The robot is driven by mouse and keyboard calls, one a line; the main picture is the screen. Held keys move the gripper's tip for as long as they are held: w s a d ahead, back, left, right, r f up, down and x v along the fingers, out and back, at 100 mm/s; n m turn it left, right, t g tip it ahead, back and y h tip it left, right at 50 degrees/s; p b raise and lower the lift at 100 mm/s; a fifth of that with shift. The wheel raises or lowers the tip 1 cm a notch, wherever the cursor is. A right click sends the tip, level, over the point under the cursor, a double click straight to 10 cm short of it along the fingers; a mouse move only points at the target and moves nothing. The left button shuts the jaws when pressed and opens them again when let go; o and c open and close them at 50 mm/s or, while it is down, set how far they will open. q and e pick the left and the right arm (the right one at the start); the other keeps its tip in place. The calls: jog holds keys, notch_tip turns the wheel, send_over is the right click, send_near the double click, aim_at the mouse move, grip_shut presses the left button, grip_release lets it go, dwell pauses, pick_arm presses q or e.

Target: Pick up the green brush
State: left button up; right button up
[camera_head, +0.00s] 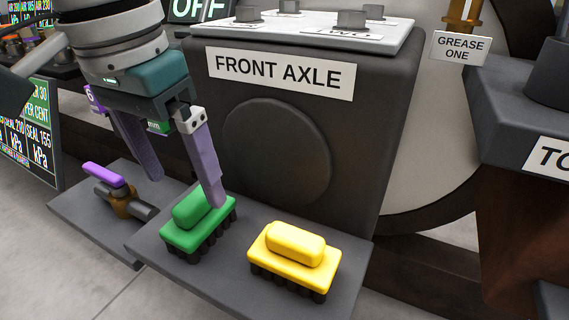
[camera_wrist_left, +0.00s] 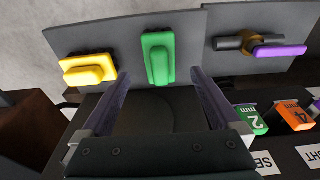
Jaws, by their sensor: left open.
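The green brush (camera_head: 199,226) rests bristles down on a grey shelf (camera_head: 172,256) below the FRONT AXLE box. My left gripper (camera_head: 186,190) is open above and behind it, with one purple finger close to the brush's right end in the head view. I cannot tell whether that finger touches it. In the left wrist view the green brush (camera_wrist_left: 158,58) lies ahead, between the lines of the two spread fingers (camera_wrist_left: 160,82). Nothing is held between them. My right gripper is not in view.
A yellow brush (camera_head: 294,257) stands right of the green one on the same shelf. A valve with a purple handle (camera_head: 103,174) sits on another plate to the left. The FRONT AXLE box (camera_head: 300,130) rises close behind. Green and orange numbered blocks (camera_wrist_left: 293,115) show in the wrist view.

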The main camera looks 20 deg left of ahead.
aim_at(192, 198)
pick_arm(q)
notch_tip(192, 198, down, 2)
jog(key=shift+w+f+b, duration=0.15)
jog(key=shift+b, duration=0.3)
jog(key=f+b, duration=0.4)
jog(key=f, duration=0.1)
jog(key=shift+w+b, duration=0.4)
jog(key=shift+r, duration=0.2)
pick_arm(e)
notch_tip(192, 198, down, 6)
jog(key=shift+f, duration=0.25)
pick_arm(q)
jog(key=shift+c, duration=0.2)
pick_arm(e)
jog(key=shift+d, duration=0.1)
pick_arm(q)
grip_shut()
